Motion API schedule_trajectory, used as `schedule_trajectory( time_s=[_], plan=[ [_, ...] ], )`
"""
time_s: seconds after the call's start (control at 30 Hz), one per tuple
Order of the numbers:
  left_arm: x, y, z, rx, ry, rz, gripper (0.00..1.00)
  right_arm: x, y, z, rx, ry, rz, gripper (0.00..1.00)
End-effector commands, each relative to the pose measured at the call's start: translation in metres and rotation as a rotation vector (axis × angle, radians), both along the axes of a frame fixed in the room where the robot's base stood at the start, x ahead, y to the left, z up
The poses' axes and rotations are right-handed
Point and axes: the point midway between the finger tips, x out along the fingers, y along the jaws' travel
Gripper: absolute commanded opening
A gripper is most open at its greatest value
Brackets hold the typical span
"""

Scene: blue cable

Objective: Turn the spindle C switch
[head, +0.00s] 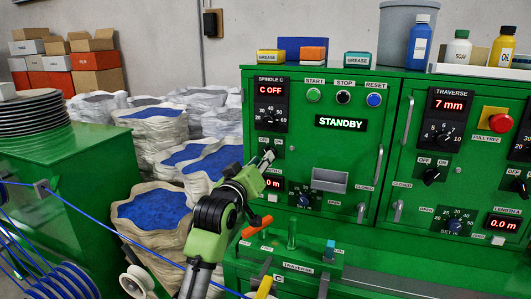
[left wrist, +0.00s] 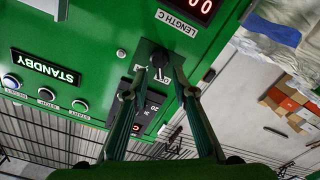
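The spindle C switch is a dark knob below the speed dial, marked OFF and ON; it shows in the left wrist view (left wrist: 160,61), upside down. In the head view my gripper partly hides it. The spindle C display (head: 270,91) above reads "C OFF". My left gripper (head: 267,156) is at the switch, in front of the green panel. In the left wrist view its two fingertips (left wrist: 161,70) stand on either side of the knob, with a gap between them. I cannot tell whether they touch it. My right gripper is in neither view.
The green cabinet (head: 335,178) carries a "STANDBY" display (head: 341,123), START (head: 314,95), STOP (head: 343,97) and RESET (head: 374,99) buttons. The length C display (head: 270,183) is just below the switch. Sacks of blue pellets (head: 155,213) stand left. A blue cable (head: 110,227) crosses low.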

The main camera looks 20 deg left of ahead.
Motion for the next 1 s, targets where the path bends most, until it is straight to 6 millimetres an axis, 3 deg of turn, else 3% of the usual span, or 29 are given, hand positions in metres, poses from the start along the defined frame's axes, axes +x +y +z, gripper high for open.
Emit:
schedule_trajectory(
  time_s=[0.07,0.17,0.4,0.67,0.8,1.0],
  plan=[
    [0.012,-0.001,0.002,0.000,0.002,0.000,0.25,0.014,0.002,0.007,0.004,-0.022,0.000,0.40],
    [0.024,-0.001,0.002,0.000,0.001,-0.001,0.25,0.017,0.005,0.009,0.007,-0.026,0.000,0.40],
    [0.037,-0.001,0.000,0.000,-0.001,0.001,0.25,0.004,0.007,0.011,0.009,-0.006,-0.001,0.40],
    [0.038,-0.001,0.000,0.000,-0.001,0.001,0.25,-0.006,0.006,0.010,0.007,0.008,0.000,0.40],
    [0.038,-0.001,0.000,0.000,0.000,0.000,0.00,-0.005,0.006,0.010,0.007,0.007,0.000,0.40],
    [0.038,-0.001,0.000,0.002,0.000,0.000,0.00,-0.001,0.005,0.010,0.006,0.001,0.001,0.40]
  ],
)
